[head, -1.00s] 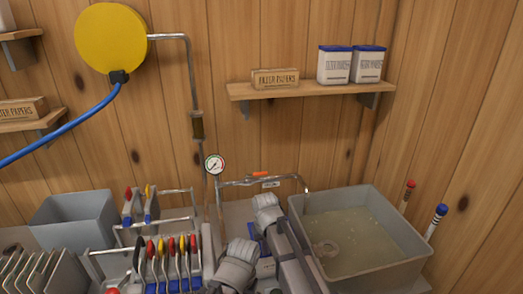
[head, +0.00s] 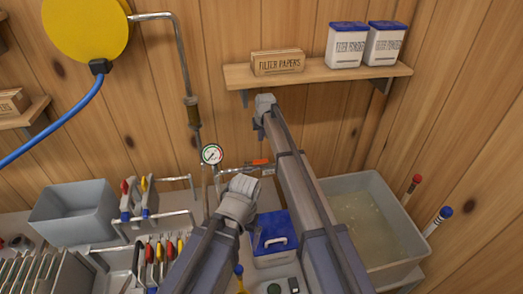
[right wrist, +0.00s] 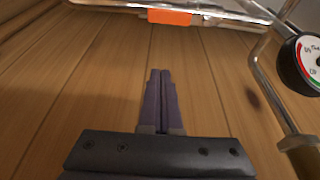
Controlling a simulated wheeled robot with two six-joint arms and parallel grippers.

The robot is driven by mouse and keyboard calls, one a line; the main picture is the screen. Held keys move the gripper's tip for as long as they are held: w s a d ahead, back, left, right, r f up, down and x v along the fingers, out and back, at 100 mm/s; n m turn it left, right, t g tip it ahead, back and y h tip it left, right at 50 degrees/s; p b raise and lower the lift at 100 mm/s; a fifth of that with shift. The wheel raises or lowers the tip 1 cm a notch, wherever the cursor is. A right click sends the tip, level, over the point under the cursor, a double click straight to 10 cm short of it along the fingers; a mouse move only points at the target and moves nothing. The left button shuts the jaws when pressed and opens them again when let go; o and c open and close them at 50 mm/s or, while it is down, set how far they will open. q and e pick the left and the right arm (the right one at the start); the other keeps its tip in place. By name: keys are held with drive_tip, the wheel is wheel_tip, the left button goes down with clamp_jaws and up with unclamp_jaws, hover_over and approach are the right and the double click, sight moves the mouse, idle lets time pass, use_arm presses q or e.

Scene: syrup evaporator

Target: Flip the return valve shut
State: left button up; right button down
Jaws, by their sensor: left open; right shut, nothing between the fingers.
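The return valve's orange handle (head: 259,162) lies roughly in line with the metal pipe at the wall, left of the grey tub. It also shows in the right wrist view (right wrist: 169,17) at the top, beyond my fingertips. My right gripper (head: 258,134) is shut and empty, above the handle and apart from it, with its fingers pointing down. Its closed fingers show in the right wrist view (right wrist: 160,72). My left gripper (head: 236,200) is lower, in front of the pipe; its jaws are open, but its fingers are mostly hidden.
A pressure gauge (head: 212,154) stands left of the valve. The grey tub (head: 352,181) of cloudy liquid is partly behind my right arm. A blue-lidded container (head: 272,257) stands below. A shelf (head: 322,72) with a filter-papers box (head: 278,63) is above. Racked tools stand at left.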

sight(256, 162)
drive_tip(key=shift+s, duration=0.1)
drive_tip(key=d+b+x, duration=0.1)
drive_tip(key=b+x, duration=0.9)
drive_tip(key=s, duration=0.4)
drive_tip(key=shift+p, duration=0.3)
